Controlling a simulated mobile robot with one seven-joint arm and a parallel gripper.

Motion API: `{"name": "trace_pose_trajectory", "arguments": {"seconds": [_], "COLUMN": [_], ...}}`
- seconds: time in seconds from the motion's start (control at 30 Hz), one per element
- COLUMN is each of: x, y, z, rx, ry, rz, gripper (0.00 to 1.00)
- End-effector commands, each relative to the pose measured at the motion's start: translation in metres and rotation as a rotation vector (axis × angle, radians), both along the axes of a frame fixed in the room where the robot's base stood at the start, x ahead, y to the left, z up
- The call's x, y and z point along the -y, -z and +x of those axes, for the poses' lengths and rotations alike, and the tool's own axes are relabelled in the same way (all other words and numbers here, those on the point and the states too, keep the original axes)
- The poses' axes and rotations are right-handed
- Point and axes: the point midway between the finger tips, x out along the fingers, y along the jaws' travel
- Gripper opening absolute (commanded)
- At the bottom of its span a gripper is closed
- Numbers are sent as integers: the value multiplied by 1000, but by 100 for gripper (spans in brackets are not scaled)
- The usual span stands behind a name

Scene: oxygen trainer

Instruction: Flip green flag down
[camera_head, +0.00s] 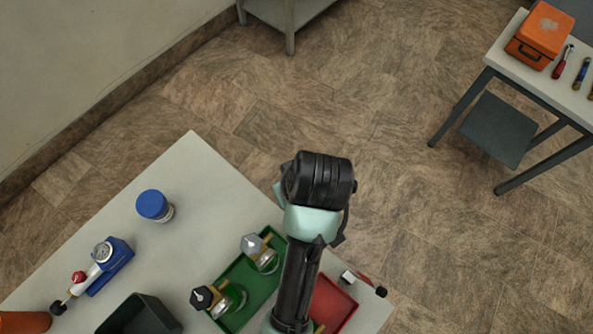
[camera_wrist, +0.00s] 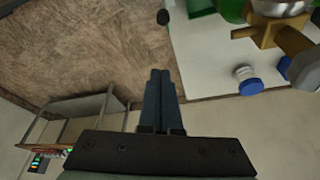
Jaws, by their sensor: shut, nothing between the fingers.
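No green flag can be made out for certain in either view. A green tray (camera_head: 234,307) on the pale table (camera_head: 187,172) holds two green-bodied cylinders (camera_head: 232,297) with brass valves (camera_head: 265,256) and grey or black knobs. My arm covers the tray's right side in the head view. In the wrist view, part of a green cylinder (camera_wrist: 233,9) and a brass valve (camera_wrist: 265,34) show at the top right. My gripper (camera_wrist: 160,74) is shut and empty, its fingertips apart from the valve and to its left in that view. The head view does not show the fingers.
A red tray (camera_head: 337,305) lies right of my arm. A blue-lidded jar (camera_head: 153,206), a blue gauge device (camera_head: 112,263) and a black bin (camera_head: 140,315) stand on the table's left. A side table (camera_head: 508,60) at right holds an orange toolbox (camera_head: 540,37). Floor between is clear.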

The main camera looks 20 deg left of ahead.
Motion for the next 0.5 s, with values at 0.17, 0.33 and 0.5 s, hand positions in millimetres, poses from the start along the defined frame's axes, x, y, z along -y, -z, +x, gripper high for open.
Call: {"name": "trace_pose_trajectory", "arguments": {"seconds": [0.17, 0.33, 0.5], "x": [-3, -11, -19], "y": [12, 41, 73], "z": [2, 9, 16], "rx": [-3, -5, -3], "ry": [0, 0, -1], "rz": [0, -1, -1], "gripper": [0, 0, 0]}}
